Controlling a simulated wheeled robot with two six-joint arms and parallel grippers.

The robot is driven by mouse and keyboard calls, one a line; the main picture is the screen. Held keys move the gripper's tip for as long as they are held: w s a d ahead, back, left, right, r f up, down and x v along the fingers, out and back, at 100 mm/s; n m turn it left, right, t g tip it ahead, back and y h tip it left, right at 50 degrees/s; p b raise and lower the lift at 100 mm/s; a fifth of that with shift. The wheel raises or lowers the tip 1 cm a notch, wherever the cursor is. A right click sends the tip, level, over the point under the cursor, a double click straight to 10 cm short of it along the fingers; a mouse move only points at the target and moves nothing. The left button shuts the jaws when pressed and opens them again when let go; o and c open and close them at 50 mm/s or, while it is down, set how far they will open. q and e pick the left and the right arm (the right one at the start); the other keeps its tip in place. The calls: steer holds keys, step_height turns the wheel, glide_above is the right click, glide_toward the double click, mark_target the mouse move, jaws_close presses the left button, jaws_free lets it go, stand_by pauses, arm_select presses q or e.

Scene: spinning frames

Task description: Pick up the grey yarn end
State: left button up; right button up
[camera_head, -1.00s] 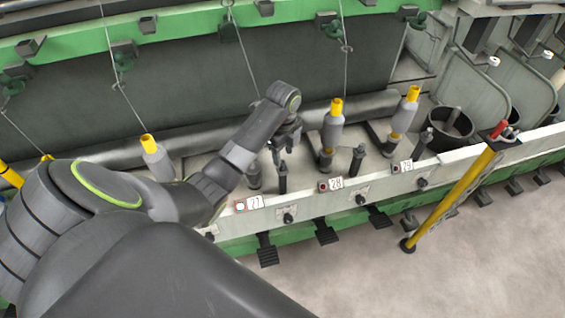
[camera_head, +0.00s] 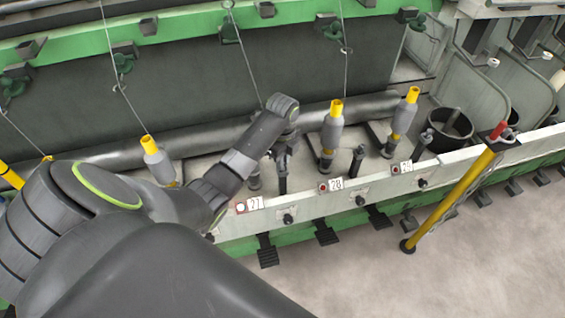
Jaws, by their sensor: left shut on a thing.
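My left gripper (camera_head: 283,155) is low over the white rail beside the label 27, just above a dark upright post (camera_head: 282,180). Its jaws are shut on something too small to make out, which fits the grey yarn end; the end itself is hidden. A thin grey yarn (camera_head: 246,55) runs down from the green beam and passes behind my left wrist. The spindle at 27 (camera_head: 254,180) is partly covered by my arm. My right gripper is not in view.
Grey bobbins with yellow tops stand at the left (camera_head: 158,160), at 28 (camera_head: 332,128) and at 29 (camera_head: 404,112). A dark round can (camera_head: 450,128) stands at the right. A yellow post (camera_head: 450,205) leans against the rail.

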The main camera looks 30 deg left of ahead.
arm_select(q)
step_height(320, 180, up, 5)
steer(key=shift+w+f, duration=0.1)
steer(key=shift+r+p, duration=1.6)
steer(key=shift+r, duration=1.05)
